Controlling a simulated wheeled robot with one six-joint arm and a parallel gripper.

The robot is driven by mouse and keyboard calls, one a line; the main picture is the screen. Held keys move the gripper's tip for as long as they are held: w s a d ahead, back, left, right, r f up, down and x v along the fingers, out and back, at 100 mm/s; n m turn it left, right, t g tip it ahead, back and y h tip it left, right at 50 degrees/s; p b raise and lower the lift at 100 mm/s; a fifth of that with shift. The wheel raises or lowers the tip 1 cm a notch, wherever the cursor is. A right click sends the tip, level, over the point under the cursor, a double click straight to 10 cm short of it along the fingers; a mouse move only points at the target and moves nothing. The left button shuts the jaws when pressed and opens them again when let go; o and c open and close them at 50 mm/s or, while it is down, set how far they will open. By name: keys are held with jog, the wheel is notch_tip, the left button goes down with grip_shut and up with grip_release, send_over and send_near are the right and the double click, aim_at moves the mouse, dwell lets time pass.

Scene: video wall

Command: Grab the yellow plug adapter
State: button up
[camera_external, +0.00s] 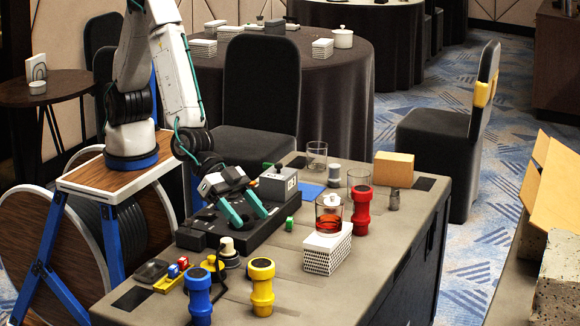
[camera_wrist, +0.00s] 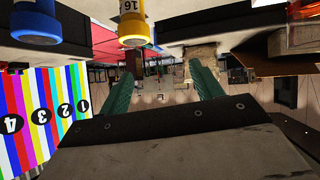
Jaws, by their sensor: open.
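The yellow plug adapter (camera_external: 262,287) stands upright near the front edge of the table. The open fingers also show in the wrist view (camera_wrist: 162,73).
A blue adapter (camera_external: 198,295) stands left of the yellow one. A red adapter (camera_external: 361,210) stands farther back, right of a glass of red liquid (camera_external: 329,213) on a patterned box (camera_external: 327,250). A black device (camera_external: 258,233) with a grey box lies under my gripper.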

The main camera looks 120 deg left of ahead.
aim_at(261, 280)
jog(key=d+f+t, duration=0.3)
jog(key=d+f, duration=0.3)
jog(key=f, duration=0.3)
jog(key=shift+y, duration=0.4)
jog(key=x, duration=0.7)
jog(key=shift+w+a+f, duration=0.1)
jog(key=shift+w+f, duration=0.15)
jog(key=shift+w, duration=0.1)
jog(key=c, duration=1.2)
